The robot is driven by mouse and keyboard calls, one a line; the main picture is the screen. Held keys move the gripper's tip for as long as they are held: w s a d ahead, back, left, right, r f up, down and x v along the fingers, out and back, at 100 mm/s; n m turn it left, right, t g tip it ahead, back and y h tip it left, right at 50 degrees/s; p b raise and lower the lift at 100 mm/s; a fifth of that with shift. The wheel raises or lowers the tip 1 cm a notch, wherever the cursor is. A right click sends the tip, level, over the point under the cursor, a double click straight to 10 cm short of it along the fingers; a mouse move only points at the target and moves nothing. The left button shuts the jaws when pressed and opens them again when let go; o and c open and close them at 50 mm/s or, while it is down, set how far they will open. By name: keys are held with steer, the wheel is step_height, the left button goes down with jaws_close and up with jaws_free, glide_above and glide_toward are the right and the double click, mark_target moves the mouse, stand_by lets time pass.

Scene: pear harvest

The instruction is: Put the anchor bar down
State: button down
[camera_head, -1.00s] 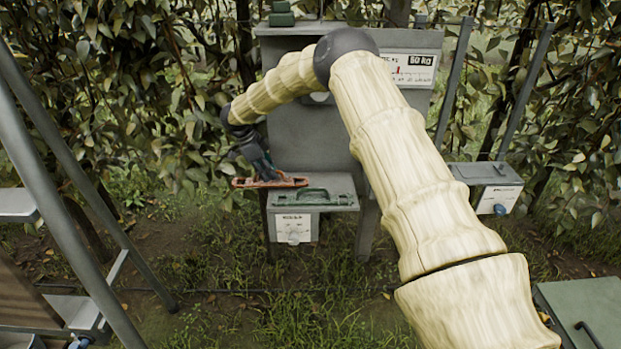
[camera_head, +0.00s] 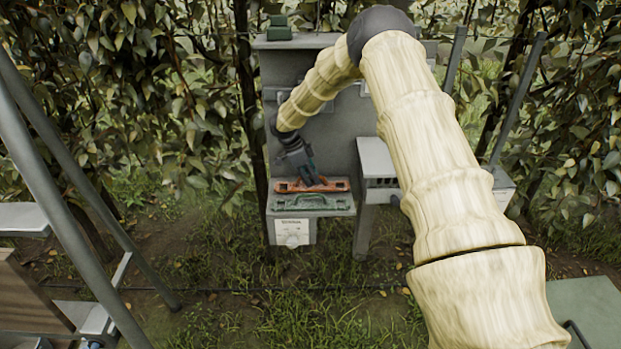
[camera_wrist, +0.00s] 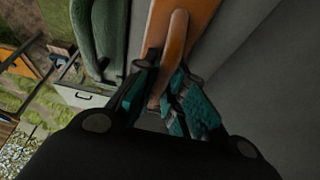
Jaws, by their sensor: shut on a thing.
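The orange-red anchor bar (camera_head: 337,185), with a raised handle, lies level over the rear part of a small grey shelf (camera_head: 345,211). I cannot tell whether it touches the shelf. My gripper (camera_head: 314,181) points down from above and is shut on its handle. In the wrist view, the teal fingers of my gripper (camera_wrist: 168,98) close around the handle, and the orange bar (camera_wrist: 157,32) runs along beneath it. A green bar (camera_head: 310,202) with a similar handle lies on the shelf just in front of the orange-red bar. The fingers hide part of the handle.
A tall grey back panel (camera_head: 330,135) rises behind the shelf. A grey box (camera_head: 378,160) stands close on the right. A metal ladder (camera_head: 75,180) is at the left. Leafy hedge (camera_head: 130,90) fills the back, and grass is open in front.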

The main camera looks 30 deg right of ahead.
steer(key=shift+f+p, duration=0.35)
steer(key=shift+f, duration=0.25)
steer(key=shift+w+a+f, duration=0.15)
steer(key=shift+f, duration=0.05)
steer(key=shift+f, duration=0.1)
steer(key=c, duration=1.5)
jaws_free()
